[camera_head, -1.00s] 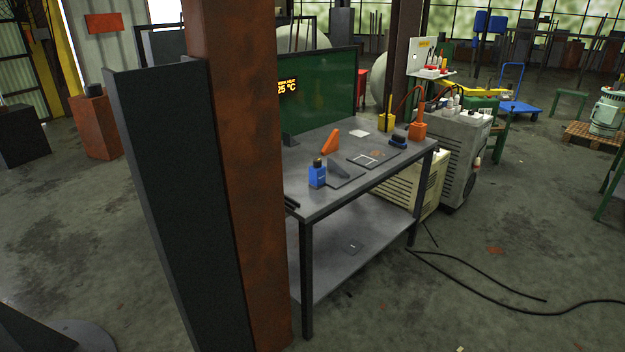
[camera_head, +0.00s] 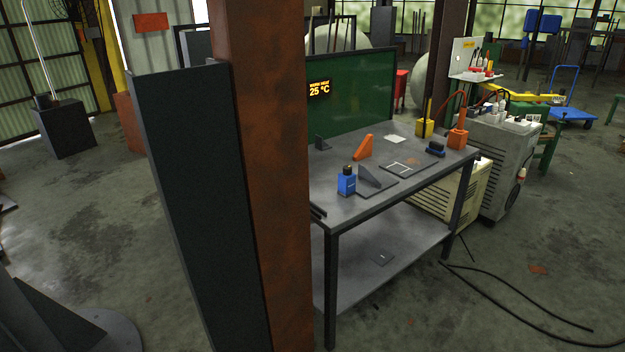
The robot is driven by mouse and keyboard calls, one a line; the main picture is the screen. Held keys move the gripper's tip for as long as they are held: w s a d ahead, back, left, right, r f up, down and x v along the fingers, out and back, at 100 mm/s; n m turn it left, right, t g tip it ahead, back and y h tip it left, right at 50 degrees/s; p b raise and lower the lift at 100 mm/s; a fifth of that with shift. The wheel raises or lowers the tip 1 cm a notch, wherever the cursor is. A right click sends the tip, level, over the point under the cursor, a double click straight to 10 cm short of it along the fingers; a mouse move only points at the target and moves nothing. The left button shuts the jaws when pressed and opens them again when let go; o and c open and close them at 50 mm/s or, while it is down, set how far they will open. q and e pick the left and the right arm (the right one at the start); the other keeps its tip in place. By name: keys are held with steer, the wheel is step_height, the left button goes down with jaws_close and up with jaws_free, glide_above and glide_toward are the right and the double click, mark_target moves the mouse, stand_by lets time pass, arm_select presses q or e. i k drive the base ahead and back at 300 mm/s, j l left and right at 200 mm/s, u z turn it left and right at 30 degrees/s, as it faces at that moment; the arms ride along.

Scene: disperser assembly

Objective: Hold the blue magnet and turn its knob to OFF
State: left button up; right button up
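The blue magnet (camera_head: 346,184) stands upright on the grey workbench (camera_head: 345,209), near its left front part. It is a small blue block with a dark knob (camera_head: 347,169) on top. The knob's setting is too small to read. A grey angled bracket (camera_head: 372,180) on a plate sits just right of the magnet. Neither of my grippers shows in the head view, and nothing is touching the magnet.
A rusty column (camera_head: 262,180) and a dark panel (camera_head: 200,200) stand left of the bench and hide its left end. An orange wedge (camera_head: 363,147) and an orange holder (camera_head: 457,138) are on the bench. Black cables (camera_head: 505,310) lie on the floor at right.

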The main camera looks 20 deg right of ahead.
mark_target(346, 169)
steer(key=i+l+u, duration=0.1)
steer(key=l, duration=0.25)
steer(key=i+l+u, duration=0.1)
steer(key=i+l, duration=0.2)
steer(key=i+l+u, duration=0.1)
steer(key=l, duration=0.35)
steer(key=i+l+u, duration=0.1)
steer(key=l, duration=0.3)
steer(key=i+l+u, duration=0.1)
steer(key=i+l, duration=0.15)
steer(key=l, duration=0.2)
steer(key=i+l+u, duration=0.1)
steer(key=l, duration=0.3)
steer(key=i+l, duration=0.1)
steer(key=l, duration=0.3)
steer(key=i+l, duration=0.15)
steer(key=l, duration=0.25)
steer(key=i+l, duration=0.1)
steer(key=l, duration=0.3)
steer(key=i+l, duration=0.15)
steer(key=l, duration=0.25)
